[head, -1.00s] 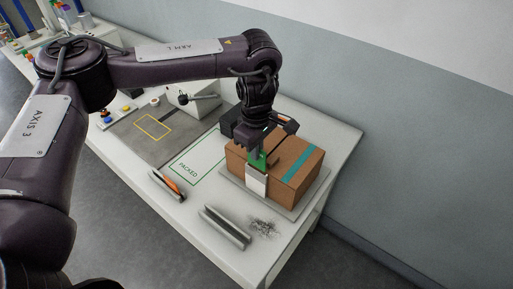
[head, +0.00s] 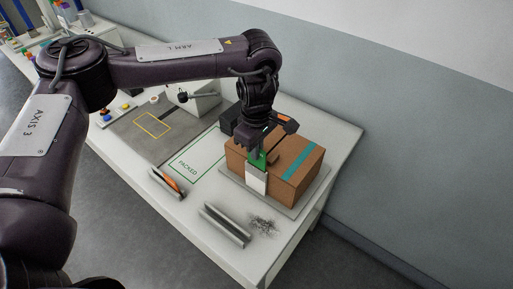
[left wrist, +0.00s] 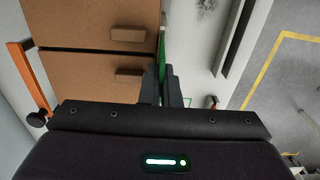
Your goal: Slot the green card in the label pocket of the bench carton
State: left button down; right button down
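The brown bench carton (head: 301,157) with a teal tape strip sits on a grey plate at the bench's right end. A white label pocket (head: 256,183) is on its near-left face. The green card (head: 260,158) stands upright at the pocket's top; how far its lower edge is inside is hidden. My left gripper (head: 252,149) points down beside the carton, shut on the card. The left wrist view shows the green card (left wrist: 162,55) edge-on between the two close fingers (left wrist: 163,88), alongside the carton (left wrist: 90,75). My right gripper is not in view.
A grey metal channel (head: 226,226) and a holder with an orange item (head: 167,185) lie near the front edge. A green-outlined PACKED area (head: 190,162) is clear. A wall runs behind the bench.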

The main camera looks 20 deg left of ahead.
aim_at(256, 166)
pick_arm(q)
jog(key=shift+f+b, duration=0.6)
jog(key=shift+f, duration=0.35)
jog(key=shift+f+b, duration=0.55)
jog(key=shift+f, duration=0.3)
jog(key=c, duration=1.6)
grip_release()
jog(key=shift+r, duration=0.5)
notch_tip(256, 166, up, 7)
jog(key=shift+f+b, duration=0.1)
jog(key=shift+b, duration=0.2)
